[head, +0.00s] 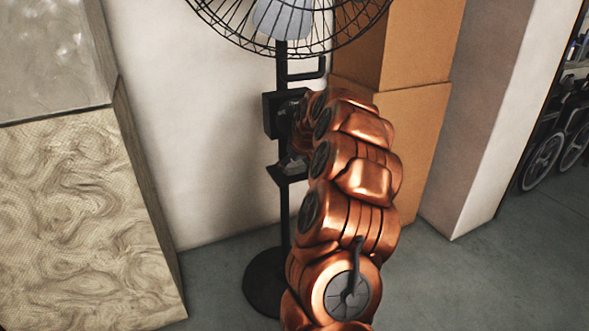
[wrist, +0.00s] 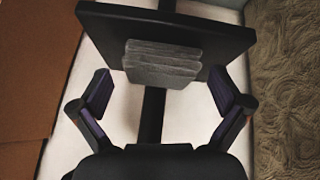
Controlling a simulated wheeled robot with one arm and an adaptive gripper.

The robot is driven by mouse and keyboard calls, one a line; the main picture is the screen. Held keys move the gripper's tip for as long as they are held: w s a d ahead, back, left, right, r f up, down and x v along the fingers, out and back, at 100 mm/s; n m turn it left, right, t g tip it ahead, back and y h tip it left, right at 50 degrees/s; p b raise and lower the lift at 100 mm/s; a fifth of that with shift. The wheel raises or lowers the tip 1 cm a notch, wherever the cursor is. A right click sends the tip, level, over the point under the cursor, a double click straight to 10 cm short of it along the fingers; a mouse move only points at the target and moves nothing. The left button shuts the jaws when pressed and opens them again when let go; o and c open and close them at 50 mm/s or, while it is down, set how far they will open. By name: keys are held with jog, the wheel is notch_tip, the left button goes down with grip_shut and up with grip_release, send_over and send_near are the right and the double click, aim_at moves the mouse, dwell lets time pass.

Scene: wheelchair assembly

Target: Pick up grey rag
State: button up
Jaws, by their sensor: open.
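The grey rag (wrist: 162,62) shows in the wrist view as a folded, layered piece at the edge of a flat black plate (wrist: 105,22) on a black post. My gripper (wrist: 161,84) is open, with one dark finger with a purple pad on each side of the rag. The fingers are apart from the rag and nothing is between them in contact. In the head view my copper arm reaches up to the black fan stand (head: 284,215), and the gripper and rag cannot be clearly told apart there.
A caged fan (head: 290,20) tops the stand, on a round black base (head: 263,280). Cardboard boxes (head: 410,120) stand behind my arm to the right. A patterned block (head: 75,225) stands at the left. Grey floor (head: 460,285) is open at the lower right.

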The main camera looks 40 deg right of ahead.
jog(key=shift+c, duration=0.2)
jog(key=c, duration=1)
jog(key=shift+o, duration=0.2)
jog(key=shift+r+p, duration=0.25)
jog(key=shift+p, duration=0.05)
jog(key=s+a, duration=0.4)
jog(key=s, duration=0.4)
jog(key=s+a+p, duration=0.1)
jog(key=s+a, duration=0.2)
jog(key=s, duration=0.5)
jog(key=shift+s+a, duration=0.15)
jog(key=shift+a, duration=0.2)
